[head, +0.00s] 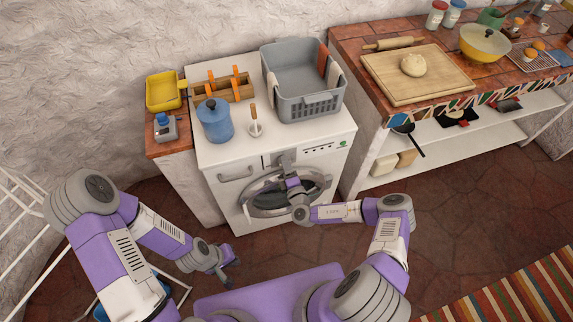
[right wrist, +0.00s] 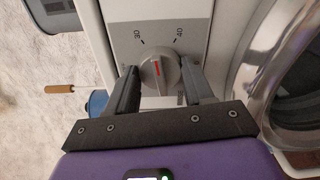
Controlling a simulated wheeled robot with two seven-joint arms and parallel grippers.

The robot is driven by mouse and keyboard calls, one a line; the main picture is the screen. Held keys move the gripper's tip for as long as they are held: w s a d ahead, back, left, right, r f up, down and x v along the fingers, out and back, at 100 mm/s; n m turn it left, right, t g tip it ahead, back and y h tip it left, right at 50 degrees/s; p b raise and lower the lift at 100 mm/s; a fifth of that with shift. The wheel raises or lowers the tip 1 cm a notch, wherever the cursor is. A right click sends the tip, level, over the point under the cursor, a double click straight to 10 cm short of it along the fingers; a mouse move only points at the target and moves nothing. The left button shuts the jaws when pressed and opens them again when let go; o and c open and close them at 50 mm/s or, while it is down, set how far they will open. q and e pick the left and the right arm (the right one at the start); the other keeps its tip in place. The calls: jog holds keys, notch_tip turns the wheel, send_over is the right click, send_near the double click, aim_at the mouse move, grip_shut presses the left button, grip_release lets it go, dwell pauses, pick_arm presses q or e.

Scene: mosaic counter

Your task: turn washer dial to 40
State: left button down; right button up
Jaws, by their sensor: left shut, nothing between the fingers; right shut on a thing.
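The line points up in that view, between two marks that look like inverted 30, upper left, and 40, upper right. My right gripper (right wrist: 155,80) is shut on the dial, one finger on each side. In the head view my right gripper (head: 287,165) is at the washer's front panel and hides the dial. My left gripper (head: 228,278) is shut and empty, low in front of the washer.
The round washer door (head: 258,200) is just below the right gripper. A grey basket (head: 300,108), a blue canister (head: 215,125) and a wooden caddy (head: 238,93) stand on top. A counter with a dough board (head: 400,90) is to the right. Floor in front is mostly open.

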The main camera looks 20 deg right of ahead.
jog(key=shift+m, duration=3.7)
jog(key=o, duration=1)
jog(key=shift+o, duration=0.2)
jog(key=s+p, duration=0.1)
jog(key=s, duration=0.6)
jog(key=shift+s, duration=0.3)
jog(key=shift+d, duration=0.1)
